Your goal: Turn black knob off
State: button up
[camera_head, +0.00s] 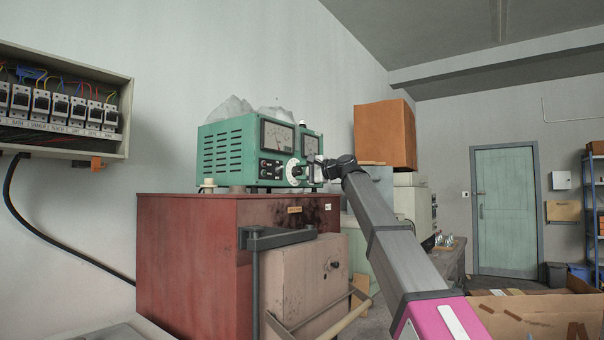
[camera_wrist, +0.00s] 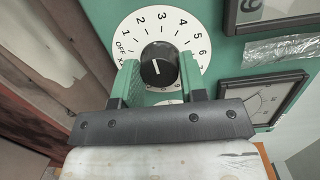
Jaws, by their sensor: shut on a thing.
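The black knob (camera_wrist: 159,62) sits in the middle of a round white dial (camera_wrist: 127,27) marked OFF and with numbers. A short white line shows on the knob; I cannot tell which mark it points to. The dial is on the front of a green instrument box (camera_head: 228,150), and it also shows in the head view (camera_head: 292,169). My gripper (camera_wrist: 160,72) has its two green fingers on either side of the knob and is shut on it. The fingers hide the lower part of the dial. In the head view my gripper (camera_head: 312,170) reaches the box front from the right.
The green box stands on a red cabinet (camera_head: 200,235). Two meters (camera_head: 277,135) sit beside the dial. A grey bracket (camera_head: 275,238) and a pinkish box (camera_head: 305,280) stand in front. An orange-brown box (camera_head: 385,135) is behind my arm. An open breaker panel (camera_head: 60,105) hangs left.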

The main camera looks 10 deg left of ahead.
jog(key=n+h, duration=0.1)
jog(key=n, duration=0.5)
jog(key=n+t, duration=0.1)
jog(key=n, duration=0.3)
jog(key=shift+s+n+h, duration=0.1)
jog(key=shift+n+h, duration=0.2)
jog(key=shift+n, duration=0.1)
dwell(0.4)
jog(key=o, duration=0.9)
jog(key=v, duration=1)
jog(key=shift+s+d, duration=0.15)
jog(key=shift+d, duration=0.2)
